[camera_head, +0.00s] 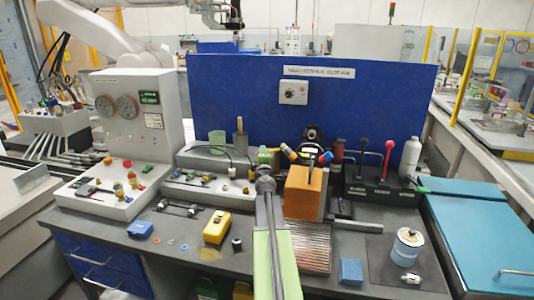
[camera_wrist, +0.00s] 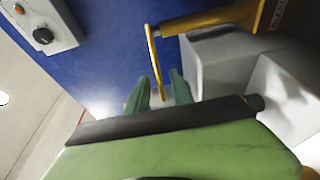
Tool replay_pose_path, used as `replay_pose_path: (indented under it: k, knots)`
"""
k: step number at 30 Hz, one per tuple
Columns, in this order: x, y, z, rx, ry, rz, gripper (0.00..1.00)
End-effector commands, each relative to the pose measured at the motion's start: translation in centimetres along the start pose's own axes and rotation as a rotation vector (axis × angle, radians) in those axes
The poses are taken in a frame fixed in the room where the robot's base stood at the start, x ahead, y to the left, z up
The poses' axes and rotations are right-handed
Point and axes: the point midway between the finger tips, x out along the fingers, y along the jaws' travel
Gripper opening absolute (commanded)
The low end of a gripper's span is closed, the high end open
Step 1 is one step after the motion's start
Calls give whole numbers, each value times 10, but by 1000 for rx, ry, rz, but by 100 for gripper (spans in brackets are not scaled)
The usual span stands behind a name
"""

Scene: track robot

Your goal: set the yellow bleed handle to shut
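My gripper (camera_head: 265,160) reaches over the middle of the bench in the head view. In the wrist view its two green fingers (camera_wrist: 159,88) stand apart with a gap between them. A thin, curved yellow piece (camera_wrist: 152,55) runs from a thick yellow bar (camera_wrist: 210,18) down toward that gap. It may be the bleed handle, but I cannot tell for sure. Its lower end appears between or just beyond the fingertips; contact is not clear. On the left console in the head view are small yellow fittings (camera_head: 132,178); their handle positions are too small to read.
An orange block (camera_head: 303,192) stands just right of my gripper. A blue panel (camera_head: 370,95) with a knob box (camera_head: 293,92) rises behind. Pale grey blocks (camera_wrist: 220,60) lie close to my fingers in the wrist view.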

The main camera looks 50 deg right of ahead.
Motion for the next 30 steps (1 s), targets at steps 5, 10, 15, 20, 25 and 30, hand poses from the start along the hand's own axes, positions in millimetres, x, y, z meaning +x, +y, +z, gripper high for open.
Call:
replay_pose_path:
  k: [5,10,15,20,25,30]
  knots:
    - [-18,0,-1,0,1,0,28]
    - [-60,0,-1,1,1,0,28]
    - [-97,0,-1,0,0,0,28]
    - [-114,0,-2,0,0,0,28]
    - [-118,0,-2,0,0,0,28]
    - [-117,0,-3,0,1,0,26]
